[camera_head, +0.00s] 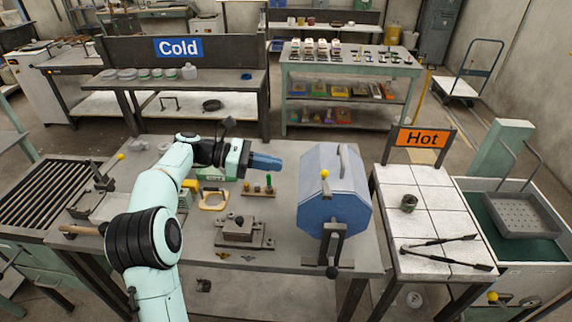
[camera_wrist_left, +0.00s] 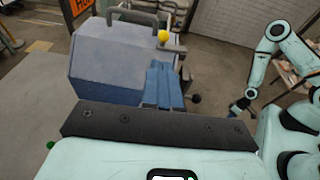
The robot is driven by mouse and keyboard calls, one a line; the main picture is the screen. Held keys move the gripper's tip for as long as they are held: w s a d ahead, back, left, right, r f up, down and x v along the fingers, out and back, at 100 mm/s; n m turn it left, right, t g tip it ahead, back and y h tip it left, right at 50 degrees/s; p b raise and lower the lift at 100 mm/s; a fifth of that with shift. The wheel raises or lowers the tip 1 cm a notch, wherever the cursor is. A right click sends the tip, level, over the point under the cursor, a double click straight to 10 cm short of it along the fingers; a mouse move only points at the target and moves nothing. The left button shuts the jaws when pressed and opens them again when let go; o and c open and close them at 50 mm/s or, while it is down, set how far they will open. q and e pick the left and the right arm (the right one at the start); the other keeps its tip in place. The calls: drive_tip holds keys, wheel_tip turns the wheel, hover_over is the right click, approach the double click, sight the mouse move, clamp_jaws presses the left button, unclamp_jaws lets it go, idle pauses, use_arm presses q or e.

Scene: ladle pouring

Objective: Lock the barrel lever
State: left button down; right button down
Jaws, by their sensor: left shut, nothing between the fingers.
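The blue many-sided barrel (camera_head: 333,205) stands at the right end of the worktable. A short lever with a yellow knob (camera_head: 324,173) is on its near face, knob up. A dark crank (camera_head: 334,250) hangs below it. My left gripper (camera_head: 279,163) is left of the barrel, its blue fingers shut, empty and apart from the barrel. In the left wrist view the barrel (camera_wrist_left: 110,65) lies ahead, and the yellow knob (camera_wrist_left: 164,37) shows just beyond the fingertips (camera_wrist_left: 160,65).
A wooden block with several pegs (camera_head: 259,192) and a dark metal fixture (camera_head: 240,230) stand on the table below my left gripper. The tiled table under the Hot sign (camera_head: 421,138) is to the right.

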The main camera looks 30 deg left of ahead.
use_arm(q)
drive_tip(key=v, duration=0.4)
drive_tip(key=shift+s+a+r, duration=0.2)
drive_tip(key=shift+s, duration=0.1)
idle(0.4)
